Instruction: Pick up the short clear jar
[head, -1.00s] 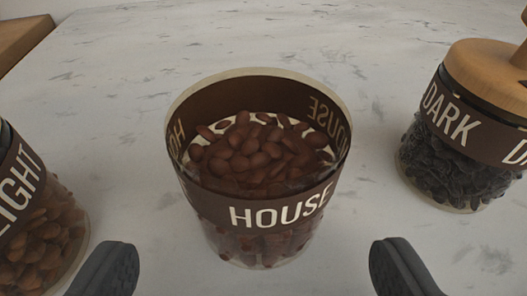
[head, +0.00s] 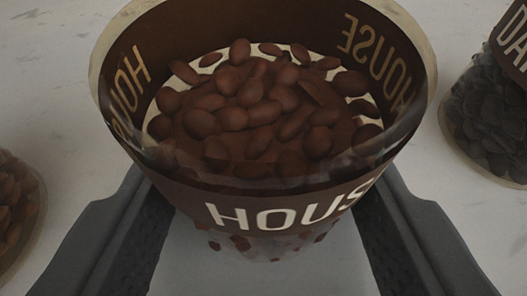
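The short clear jar (head: 268,215) fills the middle of the head view. It is open at the top, has a brown band reading HOUSE, and holds brown coffee beans (head: 265,110). It looks upright. My gripper (head: 262,235) has one dark finger on each side of the jar's lower part. The fingers are spread wide, with the jar between them. The fingertips are hidden behind the jar, and I cannot tell whether they touch it.
A jar of dark beans (head: 490,110) with a DARK label stands to the right, partly cut off. Another jar with brown beans (head: 15,205) stands at the left edge. Pale marble counter (head: 50,90) lies bare between them.

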